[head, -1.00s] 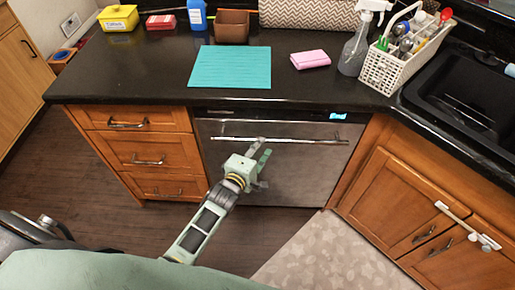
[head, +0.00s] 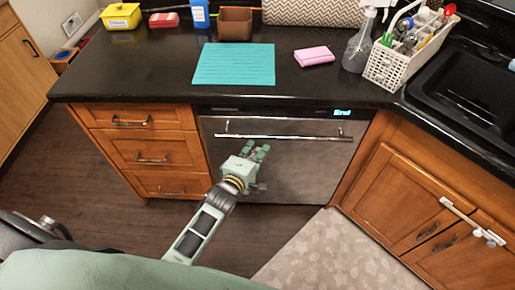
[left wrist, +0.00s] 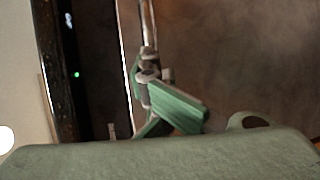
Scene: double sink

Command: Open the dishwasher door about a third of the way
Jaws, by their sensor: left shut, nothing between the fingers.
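The dishwasher door (head: 300,180) is a steel front under the counter. It looks shut or nearly so in the head view. Its long bar handle (head: 310,137) runs across near the top. A lit display above reads "End" (head: 342,113). My left gripper (head: 257,151) is shut and empty, in front of the door just below the left part of the handle. In the left wrist view the handle (left wrist: 148,25) runs down to behind the green fingers (left wrist: 170,103). I cannot tell whether they touch it. My right gripper is not in view.
Wooden drawers (head: 150,153) stand left of the dishwasher and sink cabinets (head: 400,200) right of it. A patterned mat (head: 330,255) lies on the floor at the right. The dark floor in front of the door is otherwise clear. A turquoise mat (head: 235,65) lies on the counter.

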